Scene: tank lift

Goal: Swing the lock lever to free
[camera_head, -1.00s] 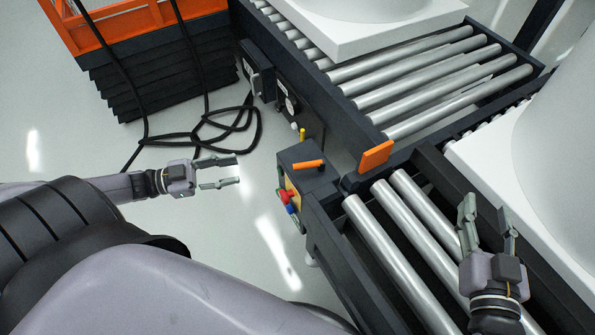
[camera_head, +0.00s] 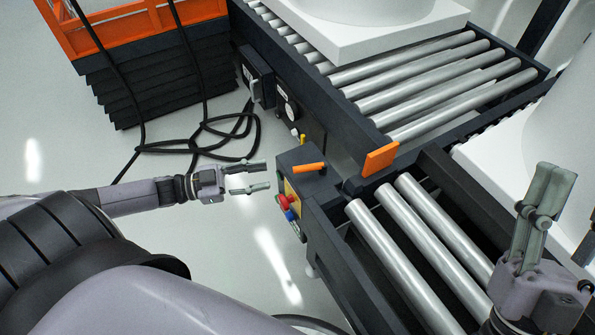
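An orange lever (camera_head: 309,167) lies across the top of a dark control box (camera_head: 299,157) at the conveyor's corner; I take it for the lock lever. My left gripper (camera_head: 264,177) is open and empty, its two fingers pointing right at the box. Its tips are a short way left of the box and apart from the lever in the picture. My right gripper (camera_head: 543,190) is at the lower right over the conveyor, fingers pointing up the picture. Its fingers overlap from here, so its opening is unclear; I see nothing held.
Red and blue buttons (camera_head: 286,203) sit on the box's left face. An orange plate (camera_head: 381,158) stands at the conveyor corner. Steel rollers (camera_head: 437,229) run beside it. A white tank base (camera_head: 378,38) rests on the far rollers. Black cables (camera_head: 213,132) lie on the floor behind my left gripper.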

